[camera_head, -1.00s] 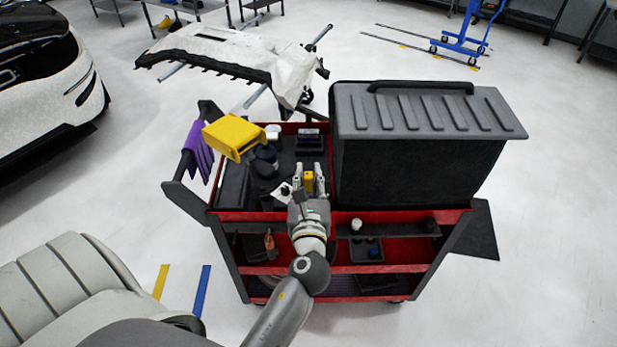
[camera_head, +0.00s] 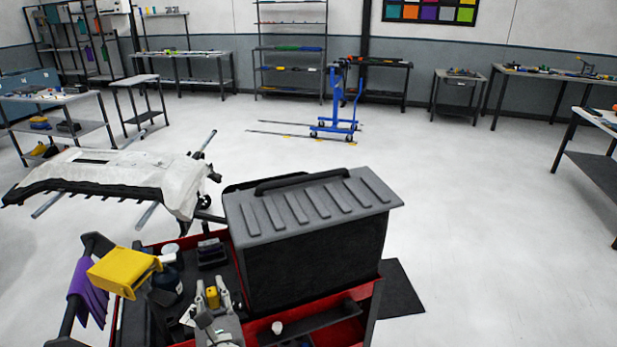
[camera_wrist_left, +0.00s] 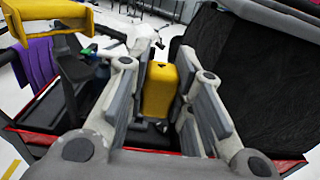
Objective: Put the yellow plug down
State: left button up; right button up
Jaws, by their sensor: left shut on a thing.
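The yellow plug (camera_head: 213,293) is a small yellow block. My left gripper (camera_head: 212,297) is shut on it, over the red tool cart (camera_head: 317,301). In the left wrist view the plug (camera_wrist_left: 158,90) sits between the two fingers of the gripper (camera_wrist_left: 160,98), its upper part in clear sight. I cannot tell whether the plug's lower end touches the cart's top tray. My right gripper is in neither view.
A large black case with a ribbed grey lid (camera_head: 310,203) stands right beside the gripper. A yellow holder (camera_head: 124,270), a purple cloth (camera_head: 88,294) and dark jars (camera_head: 166,284) are at the cart's left. A white bumper (camera_head: 110,175) lies on a stand behind.

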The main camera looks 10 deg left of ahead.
aim_at(220, 304)
pick_arm(q)
jog(key=shift+s+d+f, duration=0.15)
jog(key=shift+s+f, duration=0.05)
jog(key=shift+s, duration=0.05)
jog(key=s+d+m+h, duration=0.1)
jog(key=s+d+f+m+t+h+b, duration=0.1)
jog(key=s+d+t+h+b, duration=0.1)
jog(key=s, duration=0.1)
jog(key=shift+s+f+m, duration=0.1)
jog(key=shift+f+m, duration=0.05)
jog(key=shift+m, duration=0.25)
jog(key=s+d+m+t+h+b, duration=0.1)
jog(key=s+d+m+h, duration=0.2)
jog(key=s+d+h, duration=0.3)
jog(key=shift+s+d+m+b, duration=0.25)
jog(key=shift+s+m+b, duration=0.05)
jog(key=shift+s+b, duration=0.15)
jog(key=shift+s+d+h, duration=0.25)
jog(key=shift+h, duration=0.15)
jog(key=shift+d+r, duration=0.1)
jog(key=shift+r, duration=0.1)
jog(key=w+d+r+m+g+h, duration=0.2)
jog(key=w+d+m+g+h, duration=0.2)
jog(key=d+h, duration=0.4)
jog(key=w+d+r+m+g+h, duration=0.3)
jog(key=w+d+m+g+h, duration=0.1)
jog(key=d+m+h, duration=0.4)
jog(key=shift+d+m+g, duration=0.4)
jog(key=shift+g, duration=0.5)
